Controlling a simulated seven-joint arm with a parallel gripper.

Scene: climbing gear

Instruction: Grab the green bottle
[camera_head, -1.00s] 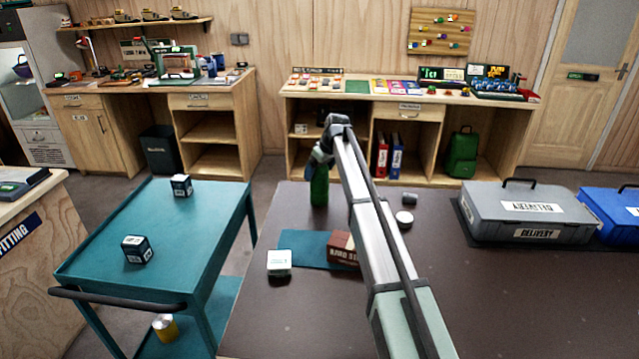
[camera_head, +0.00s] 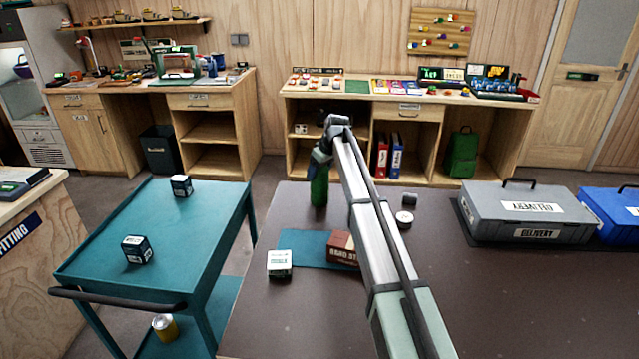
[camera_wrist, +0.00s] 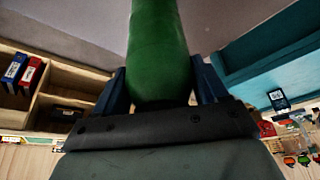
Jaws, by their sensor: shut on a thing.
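The green bottle (camera_head: 319,189) stands upright at the far left part of the dark table in the head view. My gripper (camera_head: 316,165) is at the upper part of the bottle, with the arm reaching over the table from the front. In the wrist view the green bottle (camera_wrist: 158,50) fills the middle, between the two dark blue fingers of my gripper (camera_wrist: 160,92). The fingers are shut on it, one on each side. The bottle's top is hidden by the gripper. I cannot tell whether its base touches the table.
On the dark table (camera_head: 300,320) are a white-and-green box (camera_head: 279,264), a brown box (camera_head: 342,249) on a teal mat (camera_head: 298,248), a white roll (camera_head: 404,219) and a grey cylinder (camera_head: 410,199). A grey delivery case (camera_head: 530,212) is right. A teal cart (camera_head: 195,225) stands left.

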